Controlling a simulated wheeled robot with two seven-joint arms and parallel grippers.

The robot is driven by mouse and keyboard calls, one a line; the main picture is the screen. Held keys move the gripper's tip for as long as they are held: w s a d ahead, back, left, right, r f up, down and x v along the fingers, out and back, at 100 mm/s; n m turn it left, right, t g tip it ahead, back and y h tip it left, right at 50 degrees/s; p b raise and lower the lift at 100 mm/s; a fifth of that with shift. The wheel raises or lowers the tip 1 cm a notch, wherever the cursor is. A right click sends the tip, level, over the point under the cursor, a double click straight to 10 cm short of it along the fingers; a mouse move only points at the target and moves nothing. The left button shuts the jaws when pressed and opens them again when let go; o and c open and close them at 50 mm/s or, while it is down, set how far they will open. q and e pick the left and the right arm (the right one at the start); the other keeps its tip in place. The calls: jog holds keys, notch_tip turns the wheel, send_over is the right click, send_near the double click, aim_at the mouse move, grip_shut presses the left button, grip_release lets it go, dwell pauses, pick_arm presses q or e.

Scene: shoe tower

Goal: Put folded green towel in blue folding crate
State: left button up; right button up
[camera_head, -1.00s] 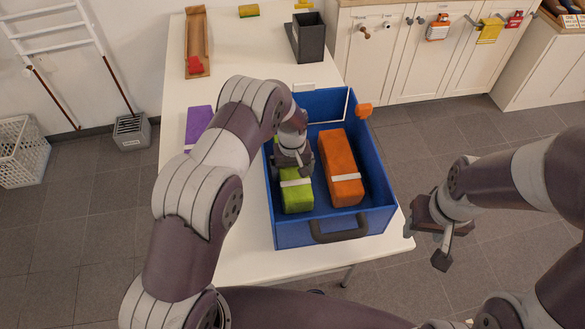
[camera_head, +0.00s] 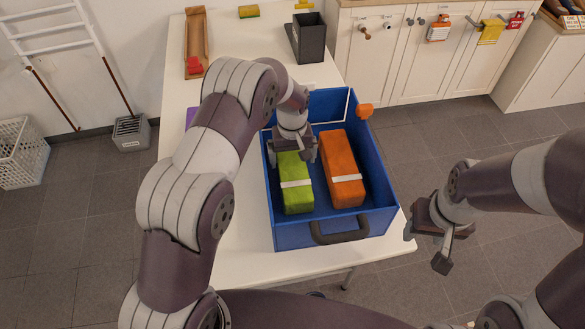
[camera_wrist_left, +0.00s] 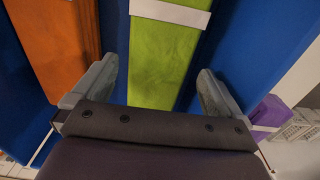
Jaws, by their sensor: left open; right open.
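The folded green towel (camera_head: 296,190), with a white band, lies inside the blue folding crate (camera_head: 302,235), along its left side. It also shows in the left wrist view (camera_wrist_left: 162,55). My left gripper (camera_head: 294,152) is above the far end of the towel, over the crate. In the left wrist view its fingers (camera_wrist_left: 155,88) are open, one on each side of the towel and apart from it. My right gripper (camera_head: 432,240) is open and empty, off the table to the right of the crate.
A folded orange towel (camera_head: 342,165) lies in the crate beside the green one. A purple item (camera_head: 192,116) is on the white table (camera_head: 240,215), partly hidden by my left arm. A dark bin (camera_head: 308,38) and a wooden tray (camera_head: 197,40) stand farther back.

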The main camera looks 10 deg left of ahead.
aim_at(292, 167)
pick_arm(q)
notch_tip(292, 167, up, 5)
jog(key=shift+r+b, duration=0.15)
jog(key=shift+b, duration=0.15)
dwell(0.4)
